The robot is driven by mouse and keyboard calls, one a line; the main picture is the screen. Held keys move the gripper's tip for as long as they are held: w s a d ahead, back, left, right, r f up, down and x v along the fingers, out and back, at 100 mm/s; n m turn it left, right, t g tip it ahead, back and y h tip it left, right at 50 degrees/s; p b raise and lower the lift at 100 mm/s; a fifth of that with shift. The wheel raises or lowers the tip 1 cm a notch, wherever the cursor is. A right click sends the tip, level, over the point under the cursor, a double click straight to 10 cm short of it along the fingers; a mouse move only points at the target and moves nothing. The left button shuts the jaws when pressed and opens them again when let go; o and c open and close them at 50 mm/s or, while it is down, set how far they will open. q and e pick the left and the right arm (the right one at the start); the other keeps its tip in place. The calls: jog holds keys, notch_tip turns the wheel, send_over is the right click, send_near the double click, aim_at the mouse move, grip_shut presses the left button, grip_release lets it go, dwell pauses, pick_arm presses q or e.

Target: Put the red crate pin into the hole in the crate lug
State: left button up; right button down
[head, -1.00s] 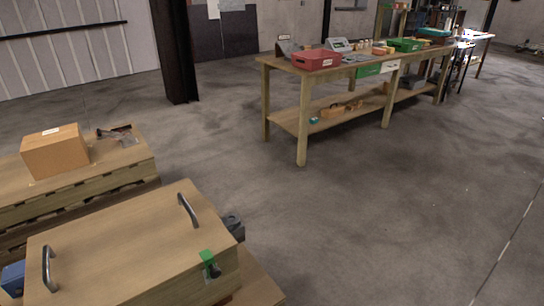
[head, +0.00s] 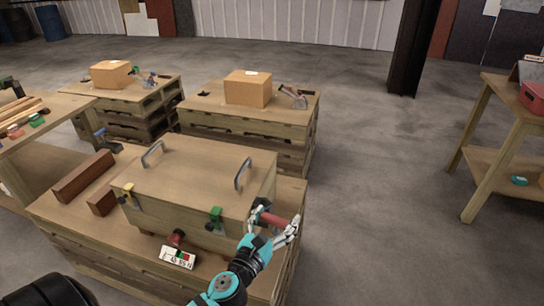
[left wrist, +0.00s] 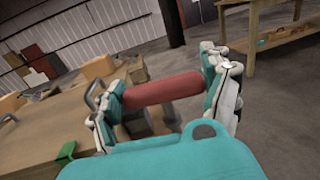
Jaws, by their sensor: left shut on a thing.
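The red crate pin (head: 270,219) lies between the fingers of my left gripper (head: 273,225), beside the right end of the wooden crate (head: 195,168). In the left wrist view the red cylinder (left wrist: 165,89) spans from one finger to the other of the left gripper (left wrist: 165,92), which is shut on it. The pin is roughly level there. A dark grey metal piece (head: 256,210) shows at the crate's right end behind the gripper; it may be the lug, but its hole is not visible. My right gripper is not in view.
The crate has two metal handles, a green latch (head: 215,216) and a yellow latch (head: 128,192). A red knob (head: 177,237) and a white tag (head: 178,257) are at its front. Brown blocks (head: 82,176) lie to its left. Open floor (head: 375,200) lies right.

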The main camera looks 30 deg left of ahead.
pick_arm(q)
jog(key=shift+w+a+r+n+y+p, duration=1.35)
jog(key=shift+w+a+r, duration=1.45)
jog(key=shift+w+a, duration=2.75)
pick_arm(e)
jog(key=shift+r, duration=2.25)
pick_arm(q)
jog(key=shift+m+g+y, duration=0.25)
jog(key=shift+m+g, duration=0.05)
jog(key=shift+m, duration=0.05)
notch_tip(320, 180, down, 5)
jog(key=b, duration=0.3)
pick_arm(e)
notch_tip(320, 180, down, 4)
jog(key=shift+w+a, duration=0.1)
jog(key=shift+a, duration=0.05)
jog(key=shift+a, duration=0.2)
pick_arm(q)
jog(key=shift+f+b, duration=1.1)
jog(key=shift+f, duration=0.1)
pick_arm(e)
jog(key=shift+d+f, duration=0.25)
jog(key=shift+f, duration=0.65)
pick_arm(q)
jog(key=shift+f+b, duration=0.9)
jog(key=shift+f, duration=0.2)
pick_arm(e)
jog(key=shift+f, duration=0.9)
